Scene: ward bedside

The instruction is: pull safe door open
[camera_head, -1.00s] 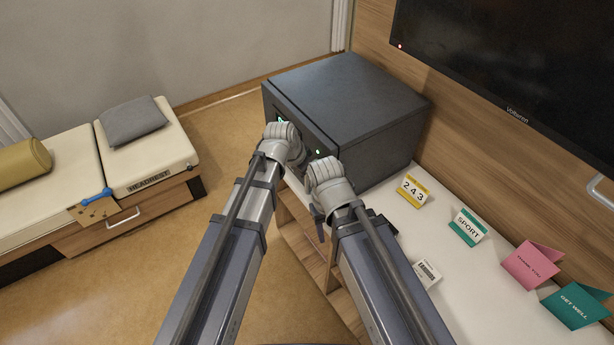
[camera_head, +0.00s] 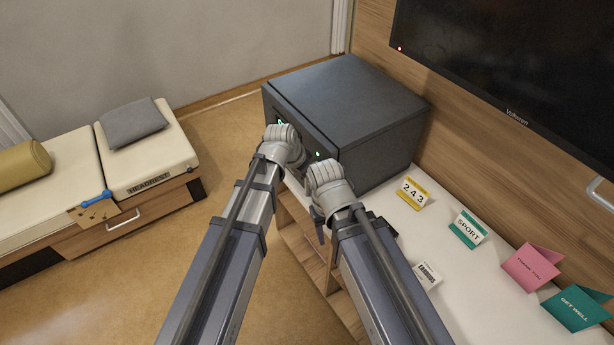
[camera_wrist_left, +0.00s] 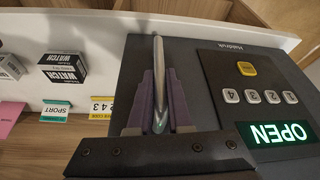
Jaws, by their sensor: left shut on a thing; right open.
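The dark grey safe (camera_head: 345,100) stands on the white-topped cabinet, its front facing left. Its door (camera_wrist_left: 195,110) fills much of the left wrist view, with a keypad (camera_wrist_left: 258,96) and a green display (camera_wrist_left: 278,133) reading OPEN. My left gripper (camera_wrist_left: 158,95) is shut on the silver bar handle (camera_wrist_left: 158,50), its purple fingers on either side. In the head view the left wrist hides the handle. The door looks closed or nearly so; I cannot tell if there is a gap. My right gripper (camera_head: 318,222) is open and empty, near the safe's front right corner.
The white top (camera_head: 425,240) carries a 243 card (camera_head: 412,193), a SPORT card (camera_head: 468,228), a pink card (camera_head: 532,268) and a green card (camera_head: 577,307). A television (camera_head: 520,70) hangs above. A bed (camera_head: 60,185) stands left; the floor between is clear.

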